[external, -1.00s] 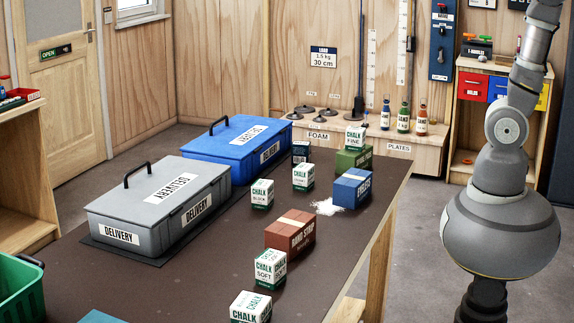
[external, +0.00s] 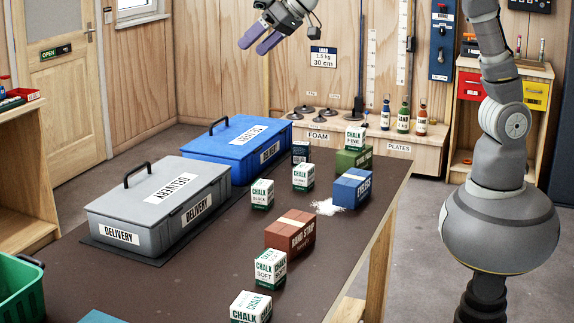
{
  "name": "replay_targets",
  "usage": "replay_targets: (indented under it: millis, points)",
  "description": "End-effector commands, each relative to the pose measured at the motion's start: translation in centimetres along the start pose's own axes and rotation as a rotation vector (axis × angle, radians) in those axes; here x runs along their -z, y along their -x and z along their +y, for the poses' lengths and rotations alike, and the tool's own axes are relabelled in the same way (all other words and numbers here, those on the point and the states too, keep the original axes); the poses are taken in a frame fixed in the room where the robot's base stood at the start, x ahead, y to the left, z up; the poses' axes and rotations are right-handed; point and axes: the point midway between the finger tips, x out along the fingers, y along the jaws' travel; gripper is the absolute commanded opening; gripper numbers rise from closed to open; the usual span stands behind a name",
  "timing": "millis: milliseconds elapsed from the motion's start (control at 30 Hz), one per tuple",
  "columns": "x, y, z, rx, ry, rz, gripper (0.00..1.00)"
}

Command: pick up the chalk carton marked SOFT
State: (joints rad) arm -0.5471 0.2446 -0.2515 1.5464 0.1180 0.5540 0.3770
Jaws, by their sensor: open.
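The chalk carton marked SOFT (external: 270,269) is a white and green box standing on the dark table, just in front of the red-brown hand strip box (external: 289,235). My gripper (external: 256,45) is high above the far side of the table, at the top of the picture, with its two purple-grey fingers apart and nothing between them. It is well away from the SOFT carton.
Other chalk cartons stand nearby: one in front (external: 251,308), one marked BLOCK (external: 262,194), one farther back (external: 303,177), and one marked FINE (external: 355,138) on a green box (external: 353,159). A blue box (external: 351,188) stands beside white powder. Grey (external: 150,238) and blue (external: 222,167) delivery boxes line the left.

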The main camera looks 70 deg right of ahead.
Motion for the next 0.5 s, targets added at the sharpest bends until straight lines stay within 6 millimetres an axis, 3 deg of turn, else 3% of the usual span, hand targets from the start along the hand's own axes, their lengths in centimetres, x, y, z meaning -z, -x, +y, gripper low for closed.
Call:
replay_targets:
  millis: [33, 67, 100, 200, 300, 400, 500]
  points:
    - [-5.1, -5.1, -2.7, -0.022, 0.001, -0.098, 0.89]
    - [-8.1, -7.6, -3.9, -0.041, -0.006, -0.144, 0.89]
    - [-12.3, -10.7, -5.4, -0.073, -0.008, -0.200, 0.89]
    - [-22.6, -16.4, -7.8, -0.164, 0.004, -0.295, 0.89]
    - [-30.9, -19.5, -8.5, -0.248, 0.030, -0.333, 0.89]
    - [-36.1, -21.1, -8.4, -0.303, 0.056, -0.339, 0.89]
    - [-38.7, -21.9, -8.2, -0.332, 0.068, -0.336, 0.89]
